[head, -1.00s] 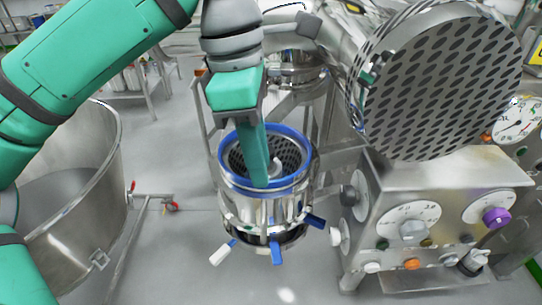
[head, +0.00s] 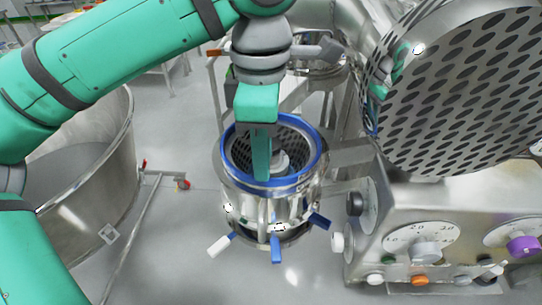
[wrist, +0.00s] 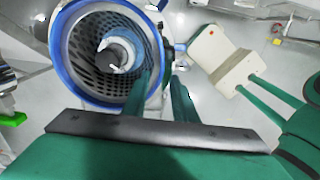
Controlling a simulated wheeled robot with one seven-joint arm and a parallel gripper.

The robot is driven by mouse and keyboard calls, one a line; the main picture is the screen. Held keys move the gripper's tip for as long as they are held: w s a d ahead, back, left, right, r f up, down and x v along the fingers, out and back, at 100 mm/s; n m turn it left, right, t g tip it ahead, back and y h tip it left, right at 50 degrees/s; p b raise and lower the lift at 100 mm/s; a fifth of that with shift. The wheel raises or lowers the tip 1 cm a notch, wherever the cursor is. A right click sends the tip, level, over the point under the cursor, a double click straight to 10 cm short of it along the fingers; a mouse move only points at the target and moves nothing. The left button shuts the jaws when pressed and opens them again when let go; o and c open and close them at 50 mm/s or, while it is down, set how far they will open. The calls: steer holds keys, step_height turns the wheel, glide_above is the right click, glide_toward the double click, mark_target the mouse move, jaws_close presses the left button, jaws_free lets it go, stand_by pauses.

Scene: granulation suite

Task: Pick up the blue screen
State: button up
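The blue screen (head: 308,172) is a perforated metal cone with a blue rim, sitting upright in a round steel housing (head: 250,208). In the wrist view its blue rim (wrist: 66,75) and dark perforated inside fill the upper left. A pale hub stands in its middle. My gripper (head: 262,178) points down over the screen. In the wrist view my gripper (wrist: 160,76) has its two green fingers apart, one over the screen's inside and the other near the outer side of the rim. It looks open; whether the fingertips touch the rim is unclear.
A control box with dials (head: 425,238) and a large perforated disc (head: 460,95) stand close on the right. A big steel bowl (head: 105,185) is at left. Handles (head: 220,245) stick out below the housing. Grey floor is clear in front.

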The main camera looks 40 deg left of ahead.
step_height(320, 180, down, 4)
steer(key=shift+f, duration=0.2)
steer(key=shift+w, duration=0.1)
jaws_close()
stand_by(1.3)
